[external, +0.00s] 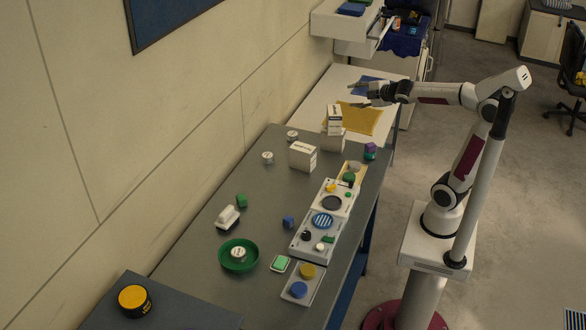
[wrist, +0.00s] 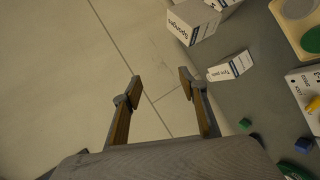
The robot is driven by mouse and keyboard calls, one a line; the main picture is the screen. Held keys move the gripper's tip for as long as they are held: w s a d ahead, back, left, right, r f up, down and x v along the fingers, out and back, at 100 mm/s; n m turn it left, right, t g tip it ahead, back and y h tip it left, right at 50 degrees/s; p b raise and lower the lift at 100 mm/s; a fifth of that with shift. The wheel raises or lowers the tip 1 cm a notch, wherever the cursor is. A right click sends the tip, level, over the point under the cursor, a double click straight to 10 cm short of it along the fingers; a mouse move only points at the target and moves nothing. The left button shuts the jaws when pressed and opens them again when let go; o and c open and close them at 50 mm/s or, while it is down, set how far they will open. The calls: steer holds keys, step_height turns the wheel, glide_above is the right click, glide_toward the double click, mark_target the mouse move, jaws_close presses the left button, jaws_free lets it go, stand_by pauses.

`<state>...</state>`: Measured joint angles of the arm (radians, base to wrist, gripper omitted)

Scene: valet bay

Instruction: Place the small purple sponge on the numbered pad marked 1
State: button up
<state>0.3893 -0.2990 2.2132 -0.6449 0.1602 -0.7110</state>
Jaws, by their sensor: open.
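I cannot make out a pad marked 1; the markings in the external view are too small to read. My gripper (external: 357,94) is open and empty, raised above the far end of the table near a yellow cloth. In the wrist view my gripper (wrist: 160,80) has its fingers apart with nothing between them; neither the purple block nor a numbered pad shows clearly there.
White boxes (external: 302,157) stand at the table's far end; one reads "Sponges" (wrist: 193,21). A grey control panel (external: 315,236), a green bowl (external: 222,260) and a blue block (external: 288,221) stand nearer. A yellow cloth (external: 365,120) lies on the white surface behind. The table's left middle has free room.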

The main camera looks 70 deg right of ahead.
steer(key=s+a+f+m+g+y, duration=0.2)
steer(key=s+a+f+m, duration=0.3)
steer(key=s+a, duration=0.5)
steer(key=s+a+f+m+g+y, duration=0.3)
steer(key=s+a+f, duration=0.5)
steer(key=s+a, duration=0.3)
steer(key=shift+s+f+m+g+y, duration=0.15)
steer(key=shift+s+m+g+y, duration=0.3)
steer(key=shift+m, duration=0.75)
steer(key=shift+w+d, duration=0.1)
